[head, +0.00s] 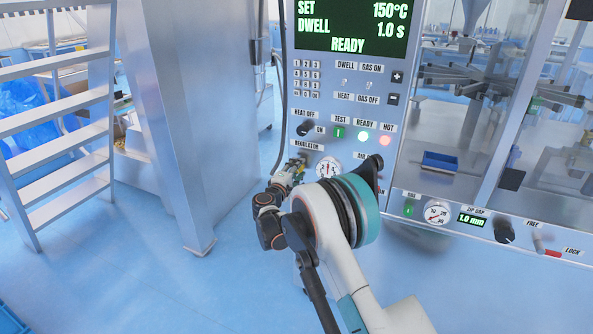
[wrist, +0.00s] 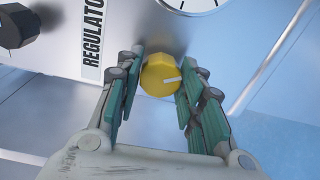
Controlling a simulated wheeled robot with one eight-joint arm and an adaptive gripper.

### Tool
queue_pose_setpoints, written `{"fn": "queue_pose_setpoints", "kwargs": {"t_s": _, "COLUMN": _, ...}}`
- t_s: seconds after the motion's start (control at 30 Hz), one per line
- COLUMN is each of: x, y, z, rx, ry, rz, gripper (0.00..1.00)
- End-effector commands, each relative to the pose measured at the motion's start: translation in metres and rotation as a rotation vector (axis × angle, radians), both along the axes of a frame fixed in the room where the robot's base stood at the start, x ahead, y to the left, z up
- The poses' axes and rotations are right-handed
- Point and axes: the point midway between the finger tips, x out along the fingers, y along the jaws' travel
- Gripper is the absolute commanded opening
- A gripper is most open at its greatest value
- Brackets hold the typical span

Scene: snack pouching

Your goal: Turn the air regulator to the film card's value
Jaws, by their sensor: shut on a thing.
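The air regulator knob is a yellow faceted knob (wrist: 161,75) with a white pointer line, on the panel beside the "REGULATOR" label (wrist: 92,42). In the wrist view the line points to the right, toward one finger. My gripper (wrist: 158,84) has its green-padded fingers on both sides of the knob, shut on it. In the head view my gripper (head: 290,172) is at the panel under the regulator label (head: 309,145), and mostly hides the knob. The air gauge (head: 328,168) is just right of it; its reading is too small to tell. I see no film card.
The control panel has a display (head: 351,27) reading 150°C, 1.0 s and READY. A black heat knob (head: 305,128) sits above the regulator. A gas gauge (head: 437,212) and a zip gap knob (head: 505,231) are at the lower right. A metal ladder (head: 55,125) stands left; the floor between is clear.

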Motion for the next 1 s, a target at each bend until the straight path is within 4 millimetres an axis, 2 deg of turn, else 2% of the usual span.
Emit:
{"fn": "queue_pose_setpoints", "kwargs": {"t_s": 0.07, "x": 0.000, "y": 0.001, "z": 0.000, "rx": 0.001, "ry": 0.000, "rz": 0.002, "gripper": 0.11}}
{"fn": "queue_pose_setpoints", "kwargs": {"t_s": 0.1, "x": 0.000, "y": 0.001, "z": 0.000, "rx": 0.001, "ry": 0.000, "rz": 0.002, "gripper": 0.40}}
{"fn": "queue_pose_setpoints", "kwargs": {"t_s": 0.17, "x": 0.000, "y": 0.001, "z": 0.000, "rx": 0.001, "ry": 0.000, "rz": 0.002, "gripper": 0.53}}
{"fn": "queue_pose_setpoints", "kwargs": {"t_s": 0.2, "x": 0.000, "y": 0.001, "z": 0.000, "rx": 0.001, "ry": 0.000, "rz": 0.002, "gripper": 0.56}}
{"fn": "queue_pose_setpoints", "kwargs": {"t_s": 0.5, "x": -0.001, "y": 0.001, "z": 0.000, "rx": 0.001, "ry": 0.000, "rz": 0.001, "gripper": 0.56}}
{"fn": "queue_pose_setpoints", "kwargs": {"t_s": 0.63, "x": -0.008, "y": 0.004, "z": 0.000, "rx": 0.001, "ry": 0.000, "rz": 0.002, "gripper": 0.56}}
{"fn": "queue_pose_setpoints", "kwargs": {"t_s": 0.77, "x": -0.026, "y": 0.010, "z": 0.001, "rx": 0.001, "ry": 0.000, "rz": 0.002, "gripper": 0.56}}
{"fn": "queue_pose_setpoints", "kwargs": {"t_s": 1.0, "x": -0.073, "y": 0.026, "z": 0.002, "rx": 0.001, "ry": 0.000, "rz": 0.003, "gripper": 0.56}}
